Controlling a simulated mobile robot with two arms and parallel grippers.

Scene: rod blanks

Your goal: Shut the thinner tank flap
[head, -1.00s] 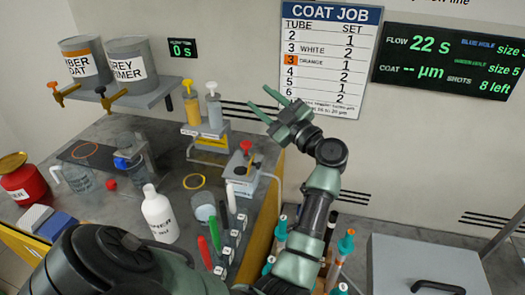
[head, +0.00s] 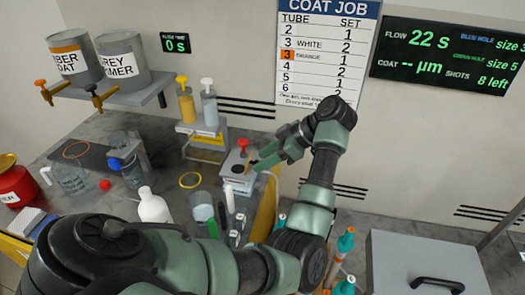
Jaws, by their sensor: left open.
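A small grey box (head: 237,187) with a red knob (head: 242,143) and a dark spot on its top stands at the bench's right edge in the head view. A small orange-yellow piece shows by the knob, beside my fingers. I cannot tell whether this box is the thinner tank or whether that piece is its flap. My left gripper (head: 262,160) is open and empty, its fingers pointing left and down close to the box's right side. Whether it touches is unclear. My right gripper is not in view.
A white bottle (head: 153,207), a clear beaker (head: 202,208) and pens stand in front. Yellow and grey pump bottles (head: 210,108) stand behind. A red can (head: 14,186) is at far left. A grey lidded box (head: 418,262) with a black handle is at lower right.

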